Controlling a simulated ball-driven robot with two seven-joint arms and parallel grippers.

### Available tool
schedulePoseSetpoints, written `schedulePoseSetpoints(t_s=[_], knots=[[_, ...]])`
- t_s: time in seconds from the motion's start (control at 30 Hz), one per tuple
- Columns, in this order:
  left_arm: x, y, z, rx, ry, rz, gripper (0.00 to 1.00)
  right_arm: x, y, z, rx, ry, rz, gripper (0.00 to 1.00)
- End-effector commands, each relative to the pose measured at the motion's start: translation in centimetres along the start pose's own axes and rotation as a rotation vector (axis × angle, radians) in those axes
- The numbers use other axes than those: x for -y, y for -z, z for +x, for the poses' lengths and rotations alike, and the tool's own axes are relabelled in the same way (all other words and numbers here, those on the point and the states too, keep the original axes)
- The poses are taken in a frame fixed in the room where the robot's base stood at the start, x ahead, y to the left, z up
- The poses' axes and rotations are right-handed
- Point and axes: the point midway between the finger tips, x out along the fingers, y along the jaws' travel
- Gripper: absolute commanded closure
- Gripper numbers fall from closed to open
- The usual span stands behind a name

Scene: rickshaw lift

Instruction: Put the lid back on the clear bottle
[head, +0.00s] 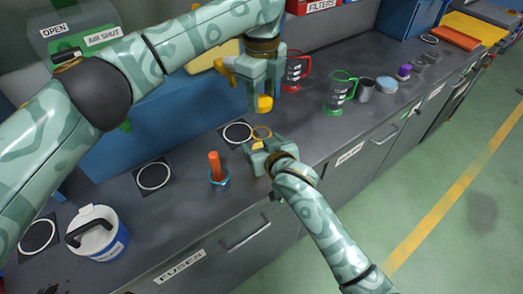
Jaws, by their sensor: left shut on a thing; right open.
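My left gripper (264,98) is shut on a small yellow lid (265,104) and holds it above the counter. My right gripper (266,150) is lower, just above the counter's front part, with its jaws open. A yellow-orange ring (262,132) shows at its fingertips, seemingly the rim of the clear bottle. The bottle's body is mostly hidden by the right gripper, and I cannot tell whether the fingers touch it. The lid is apart from the ring, above and behind it in the picture.
A blue-rimmed clear holder (219,183) with an orange stick stands left of the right gripper. A red-handled jug (294,72) and a green-handled jug (341,90) stand to the right. A white-and-blue tub (97,233) is at lower left. Bare counter (190,150) lies between.

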Motion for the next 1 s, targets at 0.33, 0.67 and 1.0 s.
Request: schedulePoseSetpoints(t_s=[0.33, 0.67, 1.0], knots=[[0.0, 0.0, 0.0, 0.0, 0.0, 0.0, 0.77, 0.0, 0.0, 0.8, 0.0, 0.001, 0.001, 0.26], [0.0, 0.0, 0.0, 0.0, 0.0, 0.0, 0.77, 0.0, 0.0, 0.7, 0.0, 0.0, 0.0, 0.92], [-0.1, 0.1, 3.8, -0.002, -0.001, -0.001, 0.77, 0.0, 0.0, 0.7, 0.0, 0.0, 0.0, 0.93]])
